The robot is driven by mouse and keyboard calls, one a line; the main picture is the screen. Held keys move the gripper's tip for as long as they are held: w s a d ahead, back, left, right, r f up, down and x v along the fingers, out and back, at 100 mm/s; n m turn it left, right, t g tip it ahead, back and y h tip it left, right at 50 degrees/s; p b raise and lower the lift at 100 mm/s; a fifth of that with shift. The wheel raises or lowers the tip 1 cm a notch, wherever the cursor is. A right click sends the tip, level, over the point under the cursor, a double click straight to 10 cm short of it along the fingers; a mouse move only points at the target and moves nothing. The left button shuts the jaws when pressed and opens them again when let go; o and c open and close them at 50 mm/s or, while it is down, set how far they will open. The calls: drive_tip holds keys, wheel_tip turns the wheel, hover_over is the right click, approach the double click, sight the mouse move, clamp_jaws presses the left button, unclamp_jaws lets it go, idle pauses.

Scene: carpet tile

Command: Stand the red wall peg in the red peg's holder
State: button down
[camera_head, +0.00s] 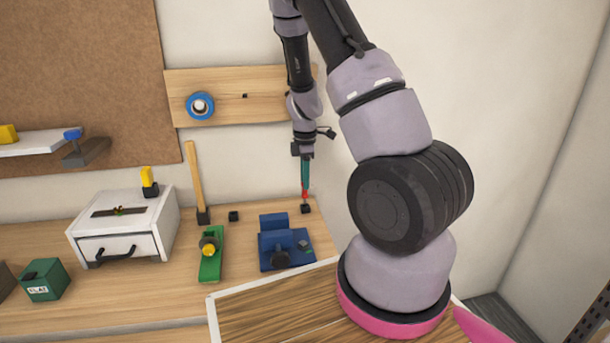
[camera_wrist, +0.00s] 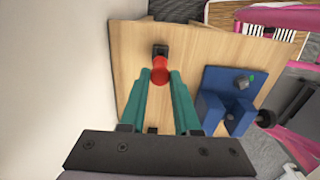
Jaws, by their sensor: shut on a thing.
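My gripper (camera_head: 305,185), with teal fingers, points down at the back right of the workbench. It is shut on the red wall peg (camera_head: 305,196), which looks upright. In the wrist view the red peg (camera_wrist: 160,72) sits between the teal fingertips (camera_wrist: 160,80). A small black holder (camera_head: 305,209) is right below the peg, and its dark top shows just past the peg in the wrist view (camera_wrist: 159,49). The peg's lower end meets or overlaps the holder in both views. I cannot tell whether its tip is inside.
A blue vise (camera_head: 285,245) stands close by, in front of the holder. Another small black block (camera_head: 233,216) and an upright wooden handle (camera_head: 195,180) are to the left. A green tool (camera_head: 212,262) and a white drawer box (camera_head: 125,225) stand further left. The wall is close behind.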

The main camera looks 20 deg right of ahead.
drive_tip(key=shift+f, duration=1.55)
drive_tip(key=c, duration=0.6)
unclamp_jaws()
drive_tip(key=shift+o, duration=0.2)
